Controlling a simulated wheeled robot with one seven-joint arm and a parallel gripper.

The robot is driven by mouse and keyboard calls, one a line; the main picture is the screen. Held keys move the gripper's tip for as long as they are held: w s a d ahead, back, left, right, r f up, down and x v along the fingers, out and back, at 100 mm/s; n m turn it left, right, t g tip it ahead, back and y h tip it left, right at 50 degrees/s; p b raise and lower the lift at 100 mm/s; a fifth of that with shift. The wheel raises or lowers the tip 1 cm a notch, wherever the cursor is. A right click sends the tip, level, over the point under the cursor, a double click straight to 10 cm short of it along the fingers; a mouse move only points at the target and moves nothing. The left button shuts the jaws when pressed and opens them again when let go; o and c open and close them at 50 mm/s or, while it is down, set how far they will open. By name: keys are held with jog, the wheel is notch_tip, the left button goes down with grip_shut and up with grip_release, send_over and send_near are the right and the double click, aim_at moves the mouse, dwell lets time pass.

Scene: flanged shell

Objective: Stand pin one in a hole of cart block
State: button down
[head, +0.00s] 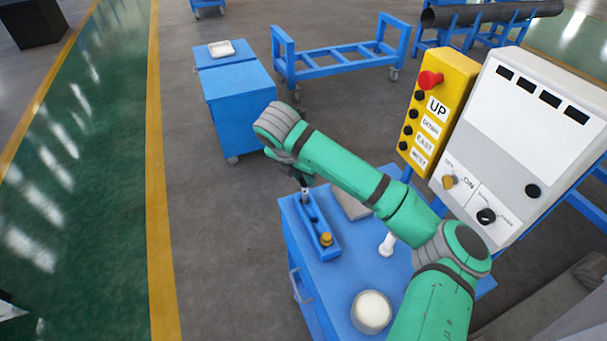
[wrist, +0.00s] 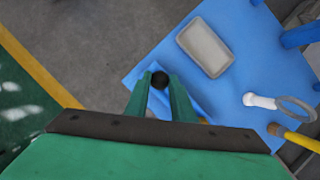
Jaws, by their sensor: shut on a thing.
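The cart block (head: 318,222) is a long blue block on the blue cart top, with a brass-coloured knob-like piece (head: 326,239) at its near end. My gripper (head: 303,184) is over the block's far end, shut on an upright grey pin (head: 305,197). In the wrist view the pin's dark round top (wrist: 160,80) shows between the two green fingers of my gripper (wrist: 160,92). The pin's lower end meets the far end of the block in the head view; I cannot tell whether it is inside a hole. My fingers hide most of the block in the wrist view.
The cart top (head: 340,270) also holds a grey tray (wrist: 205,47), a white piece (head: 387,244) and a round white-topped container (head: 371,311). A control panel (head: 530,130) with a yellow button box (head: 437,110) stands at right. A blue cabinet (head: 240,105) stands behind.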

jog(key=shift+f, duration=0.85)
jog(key=c, duration=1.4)
grip_release()
jog(key=shift+c, duration=0.2)
jog(key=v, duration=1.1)
jog(key=shift+f, duration=0.15)
